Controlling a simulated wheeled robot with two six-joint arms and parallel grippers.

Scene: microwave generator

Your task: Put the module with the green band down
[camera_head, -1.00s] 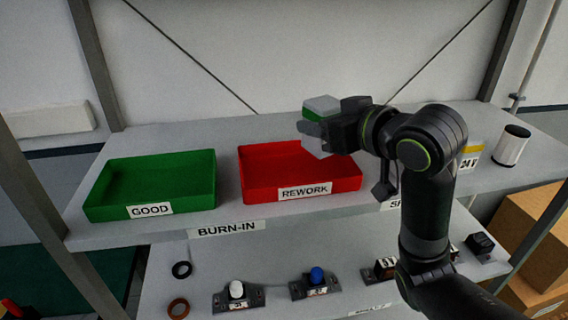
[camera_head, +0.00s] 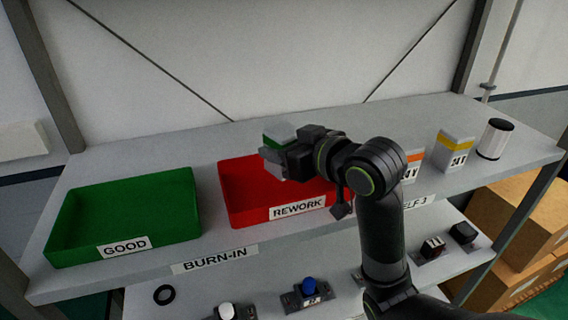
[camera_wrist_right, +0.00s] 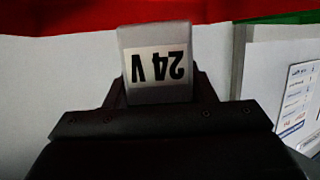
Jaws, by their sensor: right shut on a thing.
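The module with the green band (camera_head: 278,133) is a small light grey block with a green stripe near its top. The green GOOD tray (camera_head: 70,252) stands to the left and looks empty. My left gripper is not in view.
Modules with an orange band (camera_head: 414,160) and a yellow band (camera_head: 456,146) stand on the shelf at the right, beside a white cylinder (camera_head: 495,139). A lower shelf holds a blue-knobbed part (camera_head: 309,285) and other small parts. Bare shelf shows between the trays.

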